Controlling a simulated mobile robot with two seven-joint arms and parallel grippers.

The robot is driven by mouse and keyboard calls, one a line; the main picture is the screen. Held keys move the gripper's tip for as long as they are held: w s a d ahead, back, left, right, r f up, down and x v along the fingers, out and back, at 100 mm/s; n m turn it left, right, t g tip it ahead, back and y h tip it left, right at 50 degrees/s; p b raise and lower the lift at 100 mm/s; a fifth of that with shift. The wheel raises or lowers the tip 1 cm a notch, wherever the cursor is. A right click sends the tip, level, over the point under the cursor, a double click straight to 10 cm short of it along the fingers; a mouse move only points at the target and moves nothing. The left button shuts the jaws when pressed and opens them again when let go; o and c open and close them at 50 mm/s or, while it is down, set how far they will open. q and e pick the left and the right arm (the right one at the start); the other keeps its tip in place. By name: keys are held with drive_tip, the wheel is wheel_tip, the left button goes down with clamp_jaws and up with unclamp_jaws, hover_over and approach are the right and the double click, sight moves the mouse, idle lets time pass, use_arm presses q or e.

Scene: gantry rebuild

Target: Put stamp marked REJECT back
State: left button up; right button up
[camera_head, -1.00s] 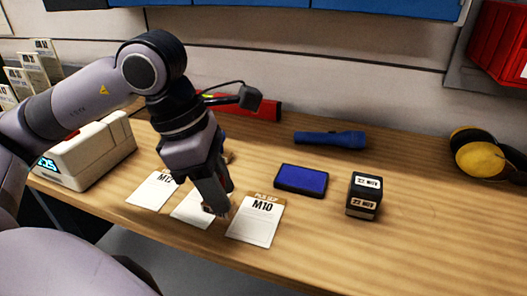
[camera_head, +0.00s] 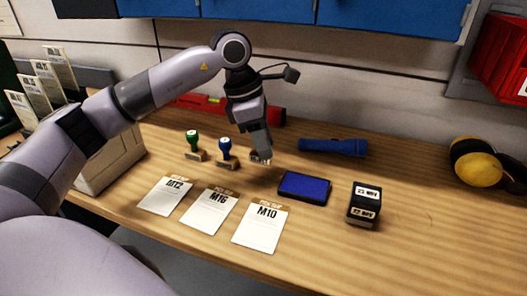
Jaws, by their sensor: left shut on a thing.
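My left gripper (camera_head: 261,155) points down just above or at the bench top, right of the other stamps, and is shut on a stamp that the fingers mostly hide. I cannot read its marking or tell whether its base touches the bench. A blue-handled stamp (camera_head: 225,149) stands upright just left of the gripper, apart from it. A green-handled stamp (camera_head: 192,143) stands upright further left. My right gripper is not in view.
Cards M12 (camera_head: 166,196), M16 (camera_head: 209,211) and M10 (camera_head: 260,226) lie along the front edge. A blue ink pad (camera_head: 304,187), a black date stamp (camera_head: 364,203) and a blue flashlight (camera_head: 333,147) are to the right. A red level (camera_head: 202,103) lies behind. The bench's front right is clear.

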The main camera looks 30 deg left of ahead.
use_arm(q)
drive_tip(key=shift+f, duration=1.75)
drive_tip(key=shift+f, duration=0.2)
drive_tip(key=o, duration=0.9)
drive_tip(key=shift+c, duration=0.2)
drive_tip(key=shift+r, duration=0.1)
drive_tip(key=shift+r+p, duration=0.2)
drive_tip(key=shift+p, duration=0.1)
drive_tip(key=v, duration=1.1)
drive_tip(key=shift+r, duration=0.4)
